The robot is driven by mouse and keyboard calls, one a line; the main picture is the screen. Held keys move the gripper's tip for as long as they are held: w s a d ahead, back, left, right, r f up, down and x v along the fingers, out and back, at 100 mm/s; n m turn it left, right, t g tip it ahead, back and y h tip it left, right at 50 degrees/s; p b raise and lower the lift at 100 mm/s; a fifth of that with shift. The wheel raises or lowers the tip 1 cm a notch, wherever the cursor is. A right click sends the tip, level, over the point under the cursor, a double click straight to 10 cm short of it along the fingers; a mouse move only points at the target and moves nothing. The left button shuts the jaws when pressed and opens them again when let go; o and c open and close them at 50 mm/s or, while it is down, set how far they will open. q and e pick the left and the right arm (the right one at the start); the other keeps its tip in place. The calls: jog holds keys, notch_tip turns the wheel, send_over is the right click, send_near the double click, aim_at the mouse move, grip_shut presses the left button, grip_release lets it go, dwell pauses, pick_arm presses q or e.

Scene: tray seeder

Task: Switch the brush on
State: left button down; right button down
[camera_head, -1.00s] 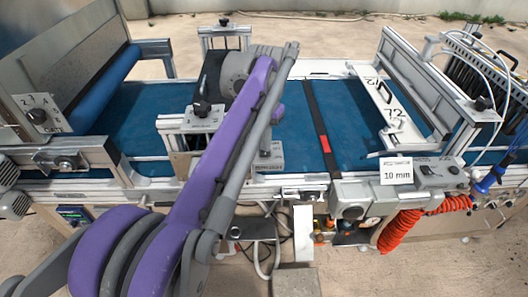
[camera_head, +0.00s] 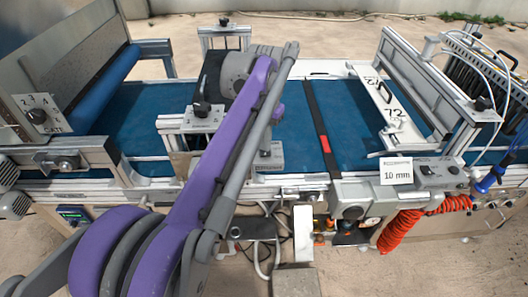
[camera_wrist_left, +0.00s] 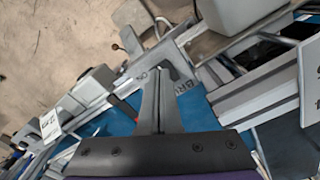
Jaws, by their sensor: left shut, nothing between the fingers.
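My left gripper (camera_wrist_left: 163,72) is shut and empty in the left wrist view. Its fingertips are at the machine's near side rail, beside a grey plate with dark lettering (camera_wrist_left: 185,86) that starts "BR"; the rest is covered. I cannot tell whether the fingers touch anything. In the head view my purple left arm crosses the machine and hides most of the gripper. A small grey labelled plate (camera_head: 269,162) shows just right of the arm, its text too small to read. No brush switch can be clearly made out. My right gripper is not in view.
The blue belt (camera_head: 345,120) runs across the machine, with a dark strip (camera_head: 312,105) over it. A "10 mm" card (camera_head: 397,172) stands on the near right, above an orange coiled hose (camera_head: 400,228). Metal frames rise left and right.

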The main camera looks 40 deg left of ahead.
aim_at(267, 155)
pick_arm(q)
jog(key=shift+f+b, duration=0.55)
jog(key=shift+f, duration=0.45)
dwell(0.7)
jog(key=shift+r+p, duration=2.8)
jog(key=shift+r, duration=0.75)
jog(key=shift+s+d+f, duration=0.1)
jog(key=shift+d+f, duration=0.1)
jog(key=shift+d, duration=0.1)
jog(key=s+d+f+m+t, duration=0.2)
jog(key=s+d+f+t, duration=0.3)
jog(key=s+d+f, duration=1)
jog(key=shift+s+d+f, duration=0.4)
jog(key=shift+s+f, duration=0.05)
jog(key=shift+f, duration=0.3)
